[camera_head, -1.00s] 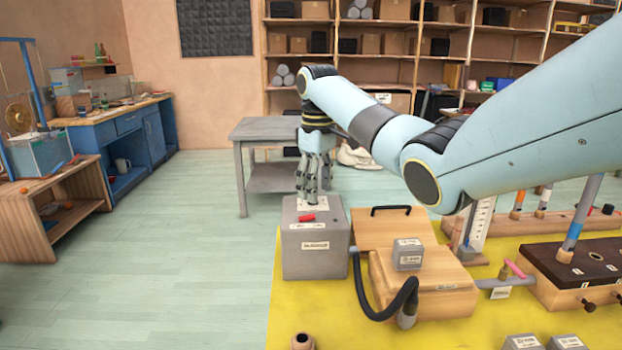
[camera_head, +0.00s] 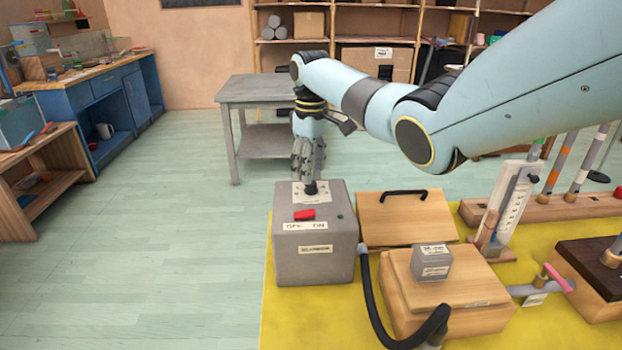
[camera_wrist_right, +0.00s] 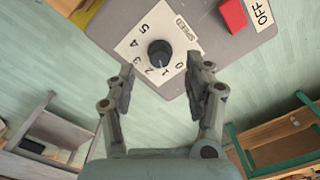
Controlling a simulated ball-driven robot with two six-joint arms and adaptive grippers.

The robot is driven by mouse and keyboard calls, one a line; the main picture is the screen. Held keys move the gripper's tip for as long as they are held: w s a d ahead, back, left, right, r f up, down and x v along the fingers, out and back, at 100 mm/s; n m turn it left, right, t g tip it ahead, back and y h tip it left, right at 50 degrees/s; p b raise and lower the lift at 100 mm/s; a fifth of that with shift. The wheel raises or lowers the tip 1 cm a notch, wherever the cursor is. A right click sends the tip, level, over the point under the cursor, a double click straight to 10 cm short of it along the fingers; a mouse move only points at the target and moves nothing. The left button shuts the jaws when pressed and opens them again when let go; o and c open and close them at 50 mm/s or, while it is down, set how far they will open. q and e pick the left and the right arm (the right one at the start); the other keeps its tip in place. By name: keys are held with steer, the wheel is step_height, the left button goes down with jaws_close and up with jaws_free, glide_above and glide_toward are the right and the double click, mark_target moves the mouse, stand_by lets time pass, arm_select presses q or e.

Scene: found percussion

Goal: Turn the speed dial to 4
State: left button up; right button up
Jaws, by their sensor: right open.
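The grey blower box (camera_head: 314,252) stands on the yellow mat. Its top carries a white SPEED plate (camera_wrist_right: 146,38) numbered 0 to 5, with a round black dial (camera_wrist_right: 160,52) on it. The dial also shows in the head view (camera_head: 311,188), just below the fingers. My right gripper (camera_head: 309,172) points down over the dial. In the right wrist view my right gripper (camera_wrist_right: 160,76) is open, its fingers on either side of the dial, apart from it. I cannot tell the dial's setting clearly. My left gripper is not in view.
A red switch (camera_head: 304,214) with OFF and ON labels is on the box near the dial. A black hose (camera_head: 373,300) runs from the box's right side past a wooden box (camera_head: 448,290) with a grey block on it. The floor left of the yellow mat (camera_head: 285,325) is clear.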

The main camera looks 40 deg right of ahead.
mark_target(311, 187)
steer(key=shift+f, duration=1.9)
jaws_close()
